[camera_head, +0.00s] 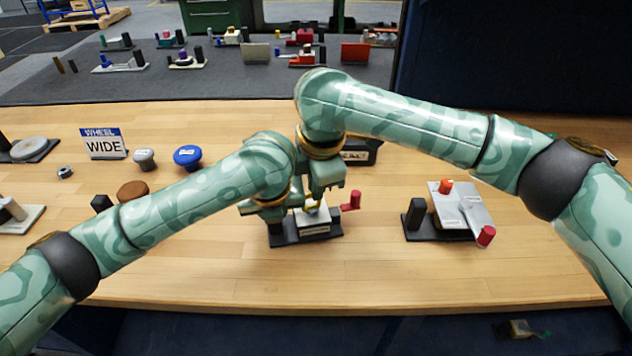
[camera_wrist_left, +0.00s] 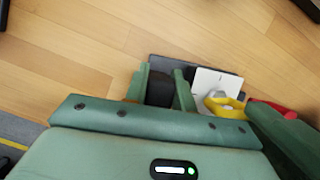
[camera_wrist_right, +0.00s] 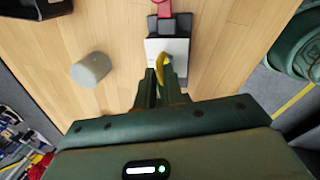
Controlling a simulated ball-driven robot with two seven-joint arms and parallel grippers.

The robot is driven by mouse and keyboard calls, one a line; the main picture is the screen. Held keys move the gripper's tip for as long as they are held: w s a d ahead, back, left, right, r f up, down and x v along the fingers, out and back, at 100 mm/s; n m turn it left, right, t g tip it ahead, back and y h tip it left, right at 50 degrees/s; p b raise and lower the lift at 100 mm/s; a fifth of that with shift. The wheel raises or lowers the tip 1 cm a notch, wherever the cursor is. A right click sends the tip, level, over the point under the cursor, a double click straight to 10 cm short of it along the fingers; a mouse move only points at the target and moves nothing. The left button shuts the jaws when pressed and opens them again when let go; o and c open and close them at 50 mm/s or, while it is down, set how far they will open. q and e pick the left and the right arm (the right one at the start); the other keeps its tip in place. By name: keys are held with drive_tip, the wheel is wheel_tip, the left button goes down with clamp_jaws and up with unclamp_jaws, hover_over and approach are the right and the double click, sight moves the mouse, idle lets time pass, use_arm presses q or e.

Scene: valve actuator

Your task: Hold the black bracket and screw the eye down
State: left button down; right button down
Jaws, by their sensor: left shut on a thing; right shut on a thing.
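The valve unit has a white block (camera_head: 312,217) on a dark base (camera_head: 308,238), with a red handle (camera_head: 352,200) at its right. My left gripper (camera_wrist_left: 162,85) is shut around the upright black bracket (camera_wrist_left: 160,92) at the unit's left; the bracket's lower part also shows in the head view (camera_head: 275,233). The yellow eye (camera_wrist_left: 222,104) sits over the white block. My right gripper (camera_wrist_right: 160,82) is shut on the yellow eye, which shows in the right wrist view (camera_wrist_right: 161,66). In the head view the arms largely hide both fingertips, and the eye's thread is hidden.
A second unit with a grey plate (camera_head: 462,208) and red knob stands to the right. The table front is clear.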

sight(316, 209)
use_arm(q)
drive_tip(key=shift+a+f, duration=0.1)
drive_tip(key=shift+f, duration=0.05)
use_arm(e)
drive_tip(key=shift+r+m, duration=0.15)
drive_tip(key=shift+m, duration=0.45)
drive_tip(key=c, duration=1.8)
unclamp_jaws()
wheel_tip(316, 209, up, 10)
drive_tip(key=shift+s, duration=0.1)
use_arm(q)
drive_tip(key=c, duration=1.1)
unclamp_jaws()
